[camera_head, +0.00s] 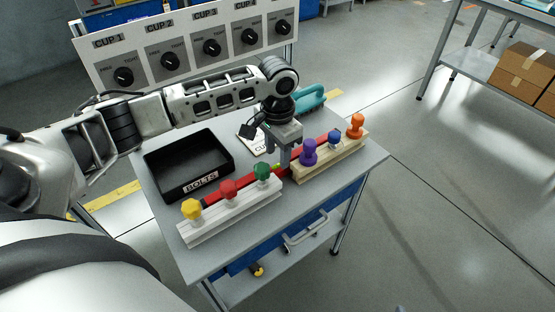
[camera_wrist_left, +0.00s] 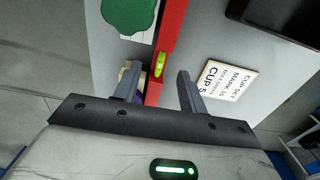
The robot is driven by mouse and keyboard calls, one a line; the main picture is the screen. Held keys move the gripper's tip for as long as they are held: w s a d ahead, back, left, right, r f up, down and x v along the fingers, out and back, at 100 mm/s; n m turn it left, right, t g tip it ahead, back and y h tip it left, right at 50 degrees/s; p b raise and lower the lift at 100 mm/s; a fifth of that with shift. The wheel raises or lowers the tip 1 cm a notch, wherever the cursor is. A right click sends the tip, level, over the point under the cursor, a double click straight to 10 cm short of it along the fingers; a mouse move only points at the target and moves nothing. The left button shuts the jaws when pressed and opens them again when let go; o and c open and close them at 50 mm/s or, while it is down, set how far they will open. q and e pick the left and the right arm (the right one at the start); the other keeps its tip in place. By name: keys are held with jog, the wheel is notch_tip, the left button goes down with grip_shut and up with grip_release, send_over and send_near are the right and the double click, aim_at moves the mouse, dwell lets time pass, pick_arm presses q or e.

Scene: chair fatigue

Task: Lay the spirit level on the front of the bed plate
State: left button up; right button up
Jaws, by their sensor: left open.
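The spirit level is a long red bar (camera_head: 245,181) with a yellow-green vial, lying along the rear side of two knobbed racks on the cart. In the left wrist view the level (camera_wrist_left: 173,35) and its vial pass between the fingers. My left gripper (camera_head: 284,163) is open and low over the level's middle, with one finger on each side; in the left wrist view the gripper (camera_wrist_left: 157,80) shows a gap at least on the right. Whether the fingers touch it I cannot tell. I cannot make out for sure which surface is the bed plate. My right gripper is out of view.
A white rack (camera_head: 232,217) holds yellow, red and green knobs; a beige rack (camera_head: 342,155) holds purple, blue and orange ones. A black BOLTS tray (camera_head: 160,188), a CUP 5 card (camera_wrist_left: 231,79) and a teal-handled object (camera_head: 311,97) stand behind. A dial panel (camera_head: 140,62) rises at the back.

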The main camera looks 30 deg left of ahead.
pick_arm(q)
jog(key=shift+o, duration=0.4)
notch_tip(320, 180, up, 7)
jog(key=shift+r+p, duration=0.15)
jog(key=shift+p, duration=0.2)
jog(key=w+r+m+t+b, duration=0.1)
jog(key=w+r+m+t, duration=0.2)
jog(key=w+r+t, duration=1.3)
jog(key=d+r+m+t+h, duration=0.2)
jog(key=d+r+m+h, duration=0.8)
jog(key=m+h, duration=0.15)
jog(key=s+d+f+m+g+h+b, duration=0.1)
jog(key=s+d+f+m+g+h, duration=0.1)
jog(key=s+d+m+g+h, duration=0.75)
jog(key=m+g+y+b, duration=0.1)
jog(key=m+g+y, duration=0.95)
jog(key=y, duration=1.05)
send_near(278, 162)
jog(key=f, duration=0.3)
jog(key=s+f+m+t, duration=0.1)
jog(key=f, duration=0.3)
jog(key=f+t, duration=0.1)
jog(key=f, duration=0.2)
jog(key=shift+s+f+m, duration=0.25)
jog(key=shift+s, duration=0.1)
jog(key=shift+r, duration=0.1)
grip_shut()
